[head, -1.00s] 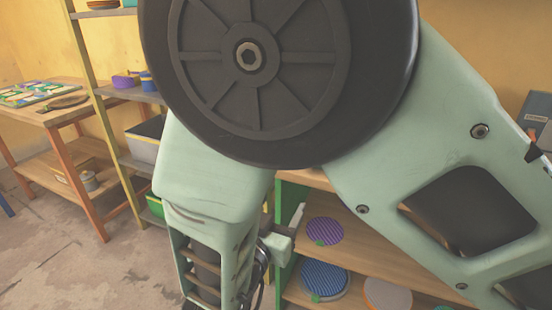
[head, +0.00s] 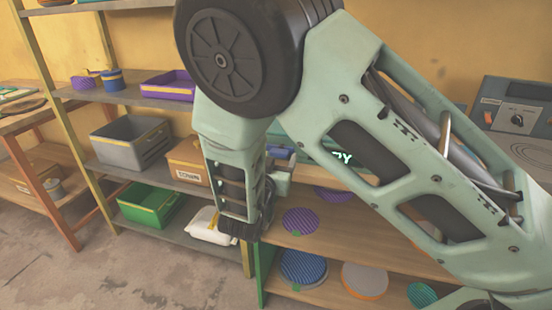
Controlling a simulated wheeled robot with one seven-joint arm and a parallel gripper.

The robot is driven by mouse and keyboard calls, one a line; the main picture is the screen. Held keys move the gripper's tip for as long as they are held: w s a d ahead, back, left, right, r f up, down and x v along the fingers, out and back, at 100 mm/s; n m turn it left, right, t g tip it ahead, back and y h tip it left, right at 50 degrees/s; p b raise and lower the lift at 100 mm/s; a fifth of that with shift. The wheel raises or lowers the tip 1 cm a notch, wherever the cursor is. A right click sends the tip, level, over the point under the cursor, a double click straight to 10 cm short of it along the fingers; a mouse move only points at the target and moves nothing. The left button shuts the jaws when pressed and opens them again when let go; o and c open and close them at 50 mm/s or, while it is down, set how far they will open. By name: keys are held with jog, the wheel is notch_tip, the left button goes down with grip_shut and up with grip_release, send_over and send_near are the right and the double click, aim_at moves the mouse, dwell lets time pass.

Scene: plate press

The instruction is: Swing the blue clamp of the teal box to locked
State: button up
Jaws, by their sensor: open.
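A teal surface with pale lettering ending in "DY" (head: 343,158) shows behind my arm in the head view. It appears to be part of the teal box, and my arm hides most of it. I cannot make out the blue clamp. A small blue-violet patch (head: 280,152) lies left of the teal surface, but I cannot tell what it is. My gripper (head: 283,174) is partly visible as a pale grey piece beside the lower end of my arm, left of the teal surface. It is open, and its fingertips are not clear.
Below are shelves with a purple striped disc (head: 300,221), a blue striped disc (head: 303,267) and an orange-rimmed grey disc (head: 365,280). A grey bin (head: 130,143), a green bin (head: 150,206) and a purple tray (head: 168,86) stand on the left rack. A grey control box (head: 515,112) is at right.

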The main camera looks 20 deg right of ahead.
jog(key=c, duration=1)
